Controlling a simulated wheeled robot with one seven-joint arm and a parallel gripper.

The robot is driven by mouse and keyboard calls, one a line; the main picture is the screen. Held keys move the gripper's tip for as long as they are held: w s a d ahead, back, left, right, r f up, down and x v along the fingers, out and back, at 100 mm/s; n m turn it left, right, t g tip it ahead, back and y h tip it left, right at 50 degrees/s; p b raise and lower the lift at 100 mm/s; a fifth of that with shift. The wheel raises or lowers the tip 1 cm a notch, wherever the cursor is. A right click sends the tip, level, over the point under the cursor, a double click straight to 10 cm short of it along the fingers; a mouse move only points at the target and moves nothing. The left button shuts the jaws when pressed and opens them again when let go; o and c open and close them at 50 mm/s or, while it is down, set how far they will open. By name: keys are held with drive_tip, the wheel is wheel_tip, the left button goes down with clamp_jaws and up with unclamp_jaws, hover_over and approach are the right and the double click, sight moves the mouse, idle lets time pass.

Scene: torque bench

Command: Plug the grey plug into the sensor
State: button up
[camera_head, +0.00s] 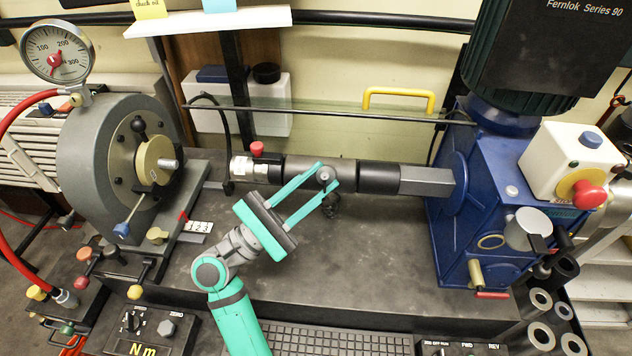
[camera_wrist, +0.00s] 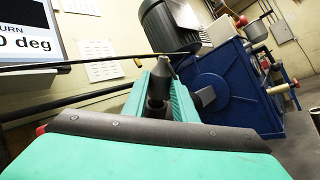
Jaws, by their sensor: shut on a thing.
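My gripper (camera_head: 328,182), with teal fingers, reaches over the middle of the shaft line and is shut on a small grey piece that looks like the grey plug (camera_head: 326,173). In the wrist view the plug (camera_wrist: 162,68) shows as a tapered grey shape between the far ends of the fingers; its lower part is dark. The likely sensor, a silver labelled cylinder (camera_head: 241,167) with a red-capped fitting (camera_head: 257,149), lies in the shaft line left of my gripper, apart from the plug. My fingers hide part of the shaft. The sensor's socket cannot be made out.
A grey round brake housing (camera_head: 88,150) with a gauge (camera_head: 58,50) stands at left. A blue gearbox (camera_head: 480,220) stands at right. The bench front (camera_head: 350,290) is clear.

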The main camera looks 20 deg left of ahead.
drive_tip(key=shift+w+a+f, duration=0.1)
drive_tip(key=shift+w+f, duration=0.2)
drive_tip(key=shift+w+f, duration=0.2)
drive_tip(key=shift+w, duration=0.05)
drive_tip(key=o, duration=1.1)
drive_tip(key=shift+w, duration=0.1)
drive_tip(key=shift+o, duration=0.2)
drive_tip(key=shift+a, duration=0.1)
drive_tip(key=v, duration=1)
drive_tip(key=shift+s+f, duration=0.3)
drive_tip(key=shift+w+a, duration=0.15)
